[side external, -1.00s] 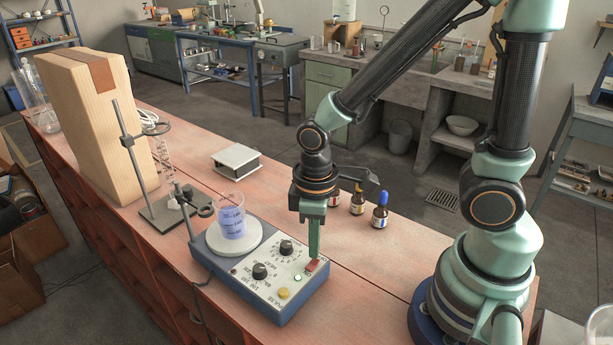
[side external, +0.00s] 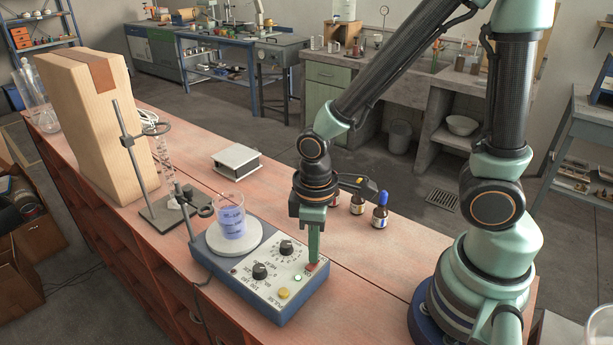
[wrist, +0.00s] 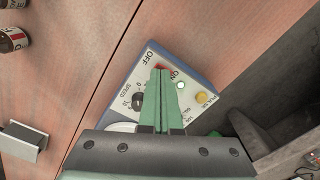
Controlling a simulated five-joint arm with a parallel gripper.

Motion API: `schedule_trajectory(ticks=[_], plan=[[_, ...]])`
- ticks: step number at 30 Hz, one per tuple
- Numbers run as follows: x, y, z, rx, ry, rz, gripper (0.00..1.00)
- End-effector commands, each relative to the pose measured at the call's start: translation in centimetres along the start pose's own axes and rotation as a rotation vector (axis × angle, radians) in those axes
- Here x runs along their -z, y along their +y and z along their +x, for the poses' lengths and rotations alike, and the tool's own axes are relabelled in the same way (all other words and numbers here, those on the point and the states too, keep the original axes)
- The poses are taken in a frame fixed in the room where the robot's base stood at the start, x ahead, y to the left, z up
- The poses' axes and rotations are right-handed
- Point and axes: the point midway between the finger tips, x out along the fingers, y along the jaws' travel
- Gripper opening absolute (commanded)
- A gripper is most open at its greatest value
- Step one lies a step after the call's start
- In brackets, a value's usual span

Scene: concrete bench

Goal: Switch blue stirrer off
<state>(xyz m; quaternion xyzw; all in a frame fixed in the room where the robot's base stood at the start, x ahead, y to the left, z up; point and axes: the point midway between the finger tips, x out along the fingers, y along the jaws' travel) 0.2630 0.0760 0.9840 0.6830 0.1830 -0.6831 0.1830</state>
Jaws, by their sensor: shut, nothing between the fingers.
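The blue stirrer (side external: 250,297) stands on the red-brown bench, with a white panel, two black knobs, a yellow button (side external: 283,293) and a small green-white lamp (side external: 297,278). A beaker of bluish liquid (side external: 231,222) sits on its round white plate. The red rocker switch (side external: 312,266) is at the panel's right corner, between the OFF and ON labels in the wrist view (wrist: 161,67). My gripper (side external: 314,261) is shut and empty, pointing down with its tips at the switch. The tips hide part of the switch, so I cannot tell whether they touch it.
A retort stand (side external: 160,212) with a clamp is left of the stirrer. A pale box-shaped block (side external: 237,160) lies behind it. Small dropper bottles (side external: 380,212) stand right of my gripper. A tall wooden block (side external: 98,130) is at far left.

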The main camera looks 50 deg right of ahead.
Motion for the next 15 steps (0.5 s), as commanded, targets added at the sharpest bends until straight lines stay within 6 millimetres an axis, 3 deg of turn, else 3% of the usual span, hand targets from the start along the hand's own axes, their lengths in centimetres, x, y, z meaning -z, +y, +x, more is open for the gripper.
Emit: schedule_trajectory(ticks=[15], plan=[[-0.03,-0.01,0.72,0.000,-0.001,0.000,0.00]])
